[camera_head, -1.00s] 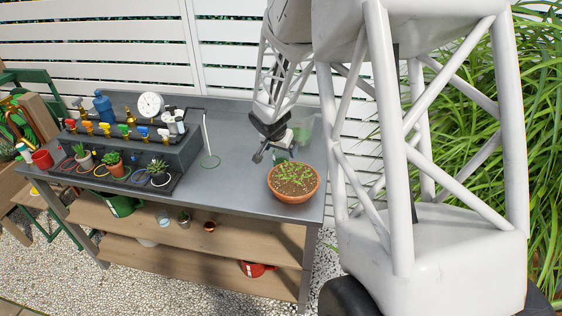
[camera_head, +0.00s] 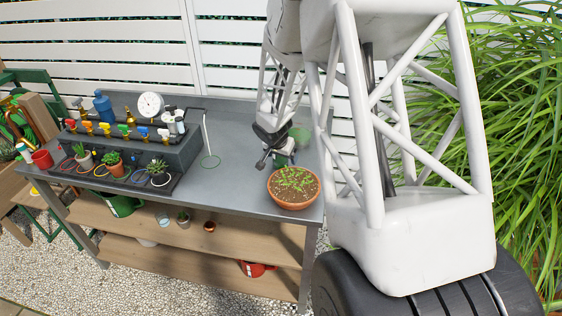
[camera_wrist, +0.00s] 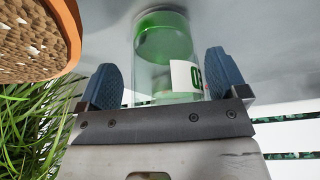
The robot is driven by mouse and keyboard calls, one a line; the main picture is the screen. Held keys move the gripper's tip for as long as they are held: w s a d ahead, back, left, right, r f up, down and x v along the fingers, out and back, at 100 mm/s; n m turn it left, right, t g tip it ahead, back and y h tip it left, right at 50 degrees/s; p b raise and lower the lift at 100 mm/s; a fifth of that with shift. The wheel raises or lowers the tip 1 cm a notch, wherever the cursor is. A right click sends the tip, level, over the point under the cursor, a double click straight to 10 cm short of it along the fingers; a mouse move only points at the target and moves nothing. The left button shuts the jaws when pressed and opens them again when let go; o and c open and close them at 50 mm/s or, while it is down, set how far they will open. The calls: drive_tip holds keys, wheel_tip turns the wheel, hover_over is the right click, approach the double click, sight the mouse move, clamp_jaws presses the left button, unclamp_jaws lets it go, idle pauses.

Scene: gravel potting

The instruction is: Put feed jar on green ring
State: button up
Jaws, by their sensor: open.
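The feed jar (camera_wrist: 160,75) is clear glass with green at its far end and a white label with green marks. It stands on the metal bench near the terracotta bowl. In the wrist view my gripper (camera_wrist: 161,63) is open, its two blue fingers on either side of the jar. Contact with the glass cannot be told. In the head view my gripper (camera_head: 270,159) is low over the bench and partly hides the jar.
A terracotta bowl of seedlings (camera_head: 294,187) stands close in front of my gripper. A grey rack with colored valves, a gauge (camera_head: 150,105) and small potted plants fills the bench's left. A thin upright pipe (camera_head: 207,132) stands behind the ring. Bench between ring and gripper is clear.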

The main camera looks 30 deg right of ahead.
drive_tip(key=c, duration=1.2)
drive_tip(key=shift+r, duration=0.25)
wheel_tip(320, 180, up, 9)
drive_tip(key=shift+r, duration=0.2)
idle(0.8)
drive_tip(key=shift+r, duration=0.1)
idle(0.7)
